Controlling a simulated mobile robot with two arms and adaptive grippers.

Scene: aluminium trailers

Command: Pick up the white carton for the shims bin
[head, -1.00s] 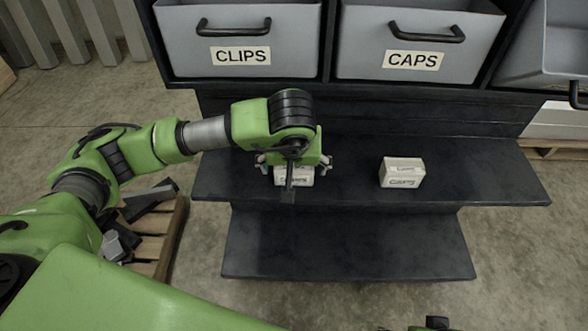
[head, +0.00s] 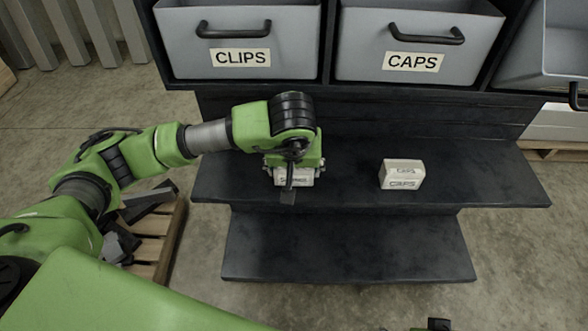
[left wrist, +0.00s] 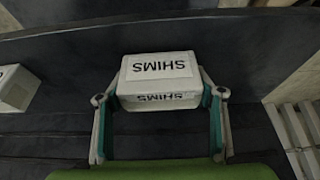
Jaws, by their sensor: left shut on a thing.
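The white carton marked SHIMS (left wrist: 158,72) sits between the two fingers of my left gripper (left wrist: 160,95) in the left wrist view. The fingers are shut on its two sides. In the head view the same carton (head: 292,181) shows below my left gripper (head: 294,170), which covers its upper part. It is at the black shelf (head: 340,190); I cannot tell whether it touches the surface. My right gripper is not seen.
A second white carton marked CAPS (head: 402,174) stands to the right on the same shelf. Grey bins marked CLIPS (head: 238,35) and CAPS (head: 420,40) are above. A lower black step (head: 345,250) is bare. A pallet (head: 160,240) with dark parts lies left.

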